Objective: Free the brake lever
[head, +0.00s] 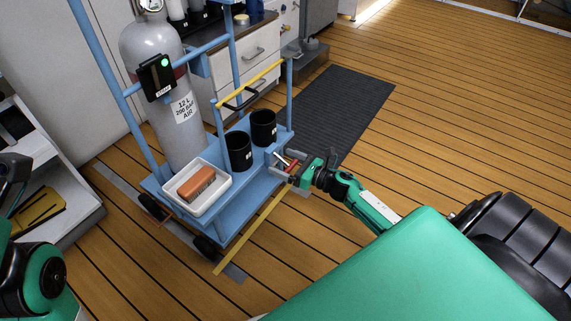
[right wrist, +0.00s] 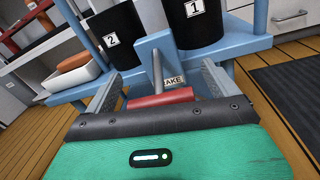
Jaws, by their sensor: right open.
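The brake lever (right wrist: 161,99) has a red crosswise grip on a grey shaft, mounted on a blue bracket (right wrist: 153,46) of the cart. A label reading "AKE" shows beside the shaft, its first part hidden. My right gripper (right wrist: 160,85) is open, its two grey fingers on either side of the lever with gaps visible. In the head view my right gripper (head: 286,168) is at the cart's right corner, and the red grip (head: 292,162) shows small among the fingers. My left arm shows at the lower left, its gripper out of view.
The blue cart (head: 233,205) carries a grey air cylinder (head: 170,90), two black cups (head: 238,150) numbered 1 and 2, and a white tray (head: 224,183) with an orange block (head: 196,183). A yellow bar (head: 252,228) lies along its front. A dark mat (head: 345,105) covers open floor behind.

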